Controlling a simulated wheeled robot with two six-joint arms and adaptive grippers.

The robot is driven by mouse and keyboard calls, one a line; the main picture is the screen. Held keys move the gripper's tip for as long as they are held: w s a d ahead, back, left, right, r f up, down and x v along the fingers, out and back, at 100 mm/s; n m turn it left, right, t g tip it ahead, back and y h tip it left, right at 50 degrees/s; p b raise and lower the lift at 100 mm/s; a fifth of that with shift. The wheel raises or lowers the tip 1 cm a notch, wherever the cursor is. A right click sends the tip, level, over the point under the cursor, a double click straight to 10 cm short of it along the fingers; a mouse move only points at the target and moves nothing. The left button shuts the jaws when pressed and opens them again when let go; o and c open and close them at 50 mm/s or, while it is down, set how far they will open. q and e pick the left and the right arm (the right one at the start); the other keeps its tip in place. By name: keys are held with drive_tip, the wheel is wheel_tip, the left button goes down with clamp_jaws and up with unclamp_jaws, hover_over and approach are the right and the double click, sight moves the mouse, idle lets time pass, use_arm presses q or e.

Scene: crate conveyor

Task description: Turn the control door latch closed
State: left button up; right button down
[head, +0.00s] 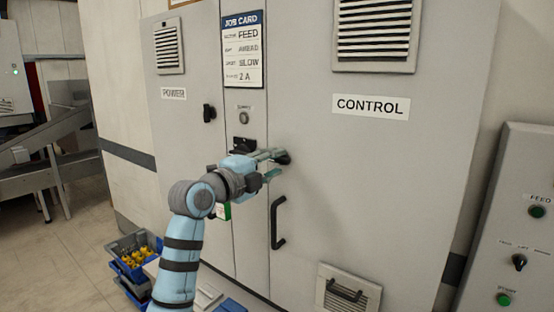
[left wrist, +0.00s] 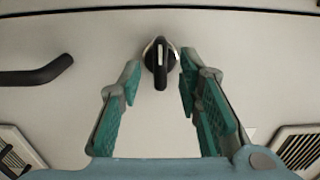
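The control door (head: 390,165), a large grey panel with a CONTROL label (head: 371,106), appears to sit flush in its cabinet. Its latch (head: 284,158) is a small black knob near the door's left edge, partly hidden by my gripper. In the left wrist view the latch (left wrist: 160,62) has a white mark, and its grip lies along the picture's vertical. My left gripper (head: 273,164) is at the latch. Its two teal fingers (left wrist: 160,70) are open, one on each side of the knob, with a visible gap on both sides. My right gripper is not in view.
A black door handle (head: 277,222) is below the latch; it also shows in the left wrist view (left wrist: 36,76). Left stand a POWER door with a black knob (head: 209,113) and a job card (head: 242,50). A control panel (head: 520,225) is at right, blue bins (head: 131,243) lower left.

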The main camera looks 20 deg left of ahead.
use_arm(q)
drive_tip(key=shift+x, duration=0.75)
drive_tip(key=shift+w+a, duration=0.1)
clamp_jaws()
